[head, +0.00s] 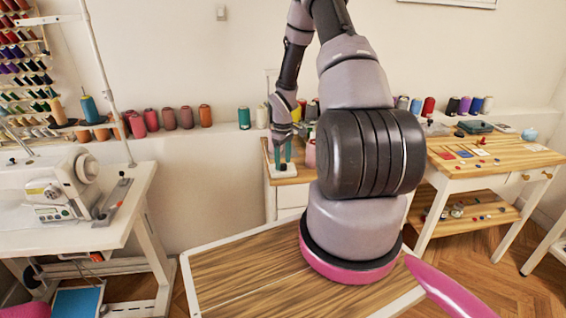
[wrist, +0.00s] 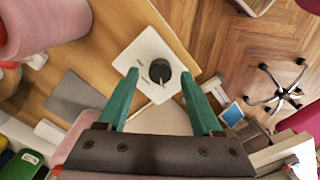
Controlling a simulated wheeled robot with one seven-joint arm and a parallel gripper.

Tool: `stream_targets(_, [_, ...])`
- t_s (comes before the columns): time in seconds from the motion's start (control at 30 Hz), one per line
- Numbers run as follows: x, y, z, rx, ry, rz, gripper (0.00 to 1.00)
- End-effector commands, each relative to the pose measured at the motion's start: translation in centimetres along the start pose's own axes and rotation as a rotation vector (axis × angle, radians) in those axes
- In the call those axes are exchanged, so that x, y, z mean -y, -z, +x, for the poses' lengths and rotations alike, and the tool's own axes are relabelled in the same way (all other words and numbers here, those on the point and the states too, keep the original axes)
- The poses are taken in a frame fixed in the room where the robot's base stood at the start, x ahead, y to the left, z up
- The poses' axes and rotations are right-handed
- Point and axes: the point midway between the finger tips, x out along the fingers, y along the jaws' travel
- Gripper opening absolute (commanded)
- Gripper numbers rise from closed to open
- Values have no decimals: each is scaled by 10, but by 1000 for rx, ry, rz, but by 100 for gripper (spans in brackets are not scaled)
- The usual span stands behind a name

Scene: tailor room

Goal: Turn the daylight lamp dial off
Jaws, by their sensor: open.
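The daylight lamp dial (wrist: 160,70) is a round black knob on a white square plate (wrist: 143,48), seen from above in the wrist view. My gripper (wrist: 160,76) is open, with its green fingers pointing at the plate. The fingertips appear one to each side of the knob; whether they touch it I cannot tell. In the head view my gripper (head: 279,160) points down over the white plate (head: 283,171) on a small wooden-topped cabinet. The knob itself cannot be made out there.
Thread spools (head: 313,153) stand close to the right of my gripper. A sewing machine (head: 62,187) is on a white table at the left. A wooden worktable (head: 520,158) with small items is at the right. A grey flat pad (wrist: 75,95) lies near the plate.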

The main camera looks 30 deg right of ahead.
Motion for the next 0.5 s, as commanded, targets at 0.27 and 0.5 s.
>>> stream_targets(0.27, [-1, 0, -55, -3, -3, 0, 67])
stream_targets(0.5, [-1, 0, -92, -2, -2, 2, 67])
